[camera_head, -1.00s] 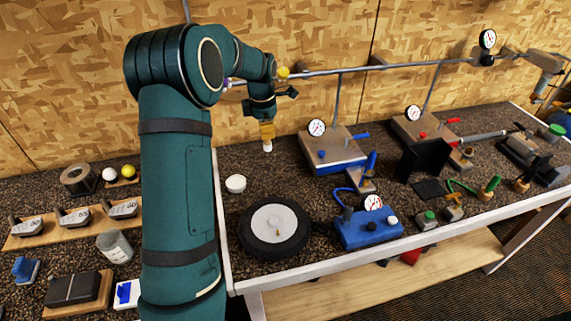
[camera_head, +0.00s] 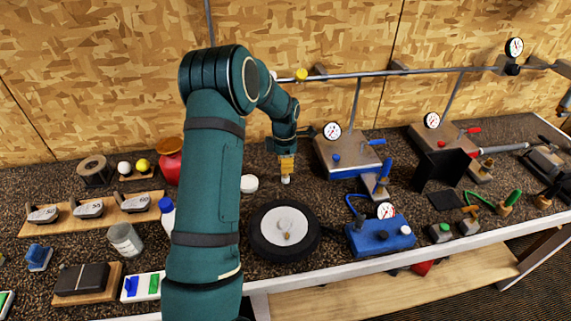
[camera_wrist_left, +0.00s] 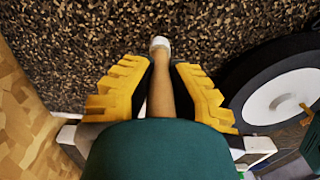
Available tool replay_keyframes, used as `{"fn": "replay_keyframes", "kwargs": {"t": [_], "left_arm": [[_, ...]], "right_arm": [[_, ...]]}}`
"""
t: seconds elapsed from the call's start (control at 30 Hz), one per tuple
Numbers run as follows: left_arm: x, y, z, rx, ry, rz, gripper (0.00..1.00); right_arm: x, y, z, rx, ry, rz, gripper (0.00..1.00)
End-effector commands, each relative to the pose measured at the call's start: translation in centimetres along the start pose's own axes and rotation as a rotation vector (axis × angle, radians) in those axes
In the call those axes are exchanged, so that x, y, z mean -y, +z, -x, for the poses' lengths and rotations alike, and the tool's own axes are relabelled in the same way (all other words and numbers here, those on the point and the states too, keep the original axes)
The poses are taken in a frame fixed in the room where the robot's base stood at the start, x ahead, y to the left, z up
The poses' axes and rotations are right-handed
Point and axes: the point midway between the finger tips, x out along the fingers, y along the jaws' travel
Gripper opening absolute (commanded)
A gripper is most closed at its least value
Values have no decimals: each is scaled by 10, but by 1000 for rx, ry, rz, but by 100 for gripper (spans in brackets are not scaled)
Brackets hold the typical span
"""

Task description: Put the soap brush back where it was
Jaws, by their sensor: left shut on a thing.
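The soap brush shows as a wooden handle (camera_wrist_left: 161,85) with a white end in the left wrist view. In the head view only its pale end (camera_head: 286,179) shows below my left gripper (camera_head: 287,167). My left gripper's yellow fingers (camera_wrist_left: 160,95) are shut on the brush, which points down. It is over the dark speckled bench, behind the black wheel (camera_head: 257,232) and right of a white round lid (camera_head: 249,183). Whether the brush's tip touches the bench I cannot tell. My right gripper is not in view.
A red round container (camera_head: 171,163) stands left of my left arm. A blue-based gauge stand (camera_head: 345,160) is close to the right of the gripper, and a blue gauge box (camera_head: 377,236) is in front. A metal rail (camera_head: 390,72) runs above along the wooden wall.

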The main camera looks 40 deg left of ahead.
Motion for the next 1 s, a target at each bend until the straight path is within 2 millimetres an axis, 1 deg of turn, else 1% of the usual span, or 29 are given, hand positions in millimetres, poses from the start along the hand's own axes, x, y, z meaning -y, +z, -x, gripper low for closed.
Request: {"fn": "replay_keyframes", "kwargs": {"t": [0.17, 0.3, 0.33, 0.37, 0.4, 0.67, 0.77, 0.87, 1.0], "left_arm": [[0, 0, 1, 1, 1, 0, 0], [0, 0, -2, 0, 1, 0, 0], [0, 0, -2, 0, 1, 0, 23], [0, 0, -2, 0, 1, 0, 33], [0, 0, -2, 0, 1, 0, 38], [0, 0, -1, 0, 1, 0, 38], [0, 0, 3, 1, 1, 0, 38], [-1, 0, 13, 1, 4, -1, 38], [-1, 1, 40, 2, 5, -1, 38]], "right_arm": [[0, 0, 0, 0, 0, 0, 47], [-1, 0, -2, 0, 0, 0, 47], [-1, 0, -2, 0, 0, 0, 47], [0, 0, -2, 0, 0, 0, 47], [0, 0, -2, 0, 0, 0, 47], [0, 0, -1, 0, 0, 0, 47], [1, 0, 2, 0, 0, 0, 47], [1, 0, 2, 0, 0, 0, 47], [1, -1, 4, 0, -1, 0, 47]]}}
